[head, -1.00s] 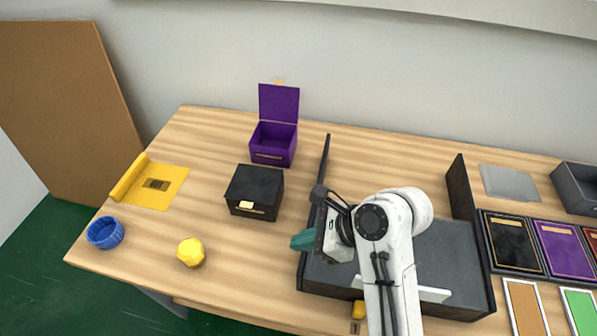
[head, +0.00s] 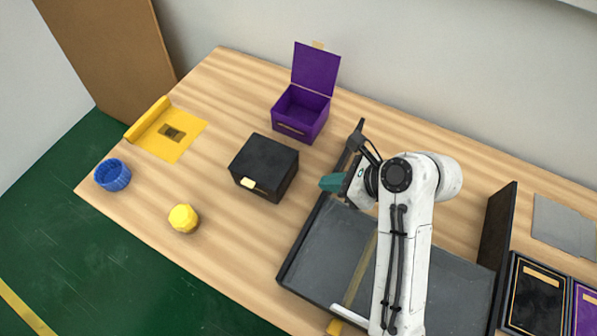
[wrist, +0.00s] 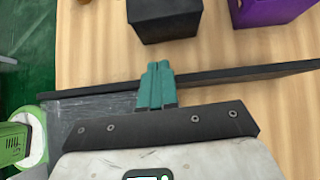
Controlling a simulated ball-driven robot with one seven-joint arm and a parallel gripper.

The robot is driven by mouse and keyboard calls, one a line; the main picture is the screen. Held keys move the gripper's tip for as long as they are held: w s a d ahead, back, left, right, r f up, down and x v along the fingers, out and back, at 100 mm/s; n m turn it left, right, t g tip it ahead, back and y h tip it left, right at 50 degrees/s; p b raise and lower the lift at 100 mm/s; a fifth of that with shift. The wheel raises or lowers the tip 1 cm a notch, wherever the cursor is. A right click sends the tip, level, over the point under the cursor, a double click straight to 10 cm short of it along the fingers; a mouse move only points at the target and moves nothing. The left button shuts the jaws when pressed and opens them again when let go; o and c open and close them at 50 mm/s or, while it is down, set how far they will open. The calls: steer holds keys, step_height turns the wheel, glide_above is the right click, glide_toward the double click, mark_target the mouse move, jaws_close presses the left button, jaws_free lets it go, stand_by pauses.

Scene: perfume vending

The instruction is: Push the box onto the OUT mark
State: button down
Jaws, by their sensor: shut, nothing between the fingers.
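A closed black box (head: 264,167) with a gold tag on its front stands mid-table, and it also shows ahead of my fingers in the wrist view (wrist: 165,22). A yellow mat (head: 188,146) with a raised bar on its left edge and a dark patch (head: 171,133) lies to the left; I cannot read any OUT lettering on it. My gripper (head: 328,183), with teal fingers, is shut and empty. It is to the right of the black box, apart from it, near the dark tray's left wall. The wrist view shows the finger pads together (wrist: 157,84).
An open purple box (head: 301,114) stands behind the black box. A yellow knob-like object (head: 183,218) and a blue ribbed cup (head: 112,175) are at the front left. A large dark tray (head: 325,245) is under my arm. Table between box and mat is clear.

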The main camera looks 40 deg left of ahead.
mark_target(285, 178)
steer(key=a+f, duration=0.1)
steer(key=a, duration=0.1)
steer(key=s+a+f, duration=0.1)
steer(key=a, duration=0.1)
steer(key=s+a+f, duration=0.1)
steer(key=a+f, duration=0.1)
steer(key=shift+a+p, duration=0.35)
steer(key=shift+a, duration=0.05)
steer(key=shift+s+a+f, duration=0.1)
steer(key=shift+a, duration=0.4)
